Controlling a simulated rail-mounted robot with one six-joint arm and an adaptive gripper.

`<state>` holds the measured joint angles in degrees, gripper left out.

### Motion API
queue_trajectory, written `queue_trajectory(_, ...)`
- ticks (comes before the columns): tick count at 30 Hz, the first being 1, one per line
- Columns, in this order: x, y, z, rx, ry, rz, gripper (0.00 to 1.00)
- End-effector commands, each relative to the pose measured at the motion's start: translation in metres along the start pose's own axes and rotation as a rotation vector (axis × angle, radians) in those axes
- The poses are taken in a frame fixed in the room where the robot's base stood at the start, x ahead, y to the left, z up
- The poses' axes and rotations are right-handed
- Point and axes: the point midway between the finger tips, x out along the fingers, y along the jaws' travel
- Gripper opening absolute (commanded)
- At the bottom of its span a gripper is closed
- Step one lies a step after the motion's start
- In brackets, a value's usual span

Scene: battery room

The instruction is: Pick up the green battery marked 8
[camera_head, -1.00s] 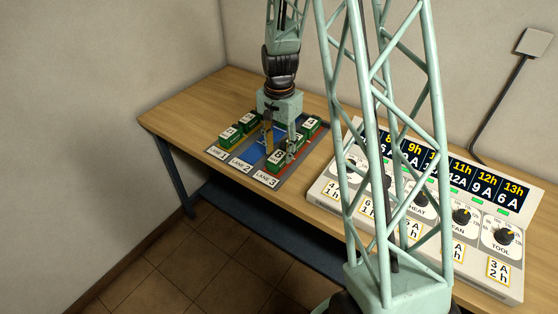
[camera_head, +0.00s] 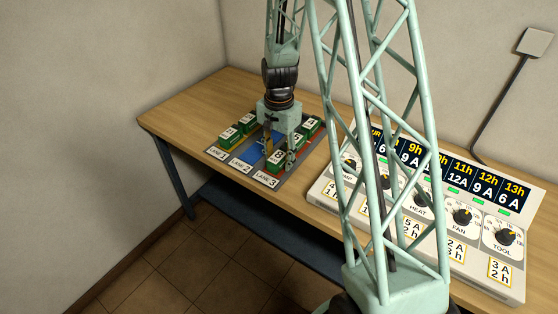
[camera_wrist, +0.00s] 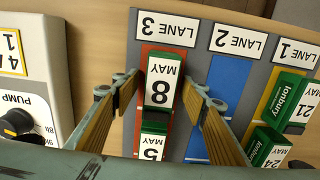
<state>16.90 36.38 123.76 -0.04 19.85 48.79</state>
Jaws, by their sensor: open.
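The green battery marked 8 (camera_wrist: 160,84), with MAY on its white label, lies at the front of lane 3, on the red strip by the LANE 3 plate. In the head view the front lane 3 battery (camera_head: 276,163) is partly covered by my gripper (camera_head: 279,153). In the wrist view my gripper (camera_wrist: 163,92) is open, one finger on each side of the battery marked 8, with gaps visible. Whether the fingertips are level with its sides is unclear. Another lane 3 battery (camera_wrist: 152,148) is right behind it, partly hidden.
Lane 1 holds two green batteries, a front one (camera_wrist: 293,101) and a rear one (camera_wrist: 267,147). The blue lane 2 strip (camera_wrist: 226,95) looks empty where visible. A control panel (camera_head: 430,215) with dials stands to the right on the table (camera_head: 185,100).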

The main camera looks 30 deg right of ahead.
Motion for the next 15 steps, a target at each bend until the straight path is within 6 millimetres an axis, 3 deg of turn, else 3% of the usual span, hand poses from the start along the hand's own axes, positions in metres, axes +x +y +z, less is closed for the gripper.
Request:
queue_trajectory(2,-0.0001,0.0,0.0,0.0,0.0,0.0,0.39)
queue_trajectory(13,0.0,0.0,0.0,0.0,0.0,0.0,0.05)
queue_trajectory(15,-0.0004,-0.0002,-0.0002,0.0,0.0,-0.001,0.05)
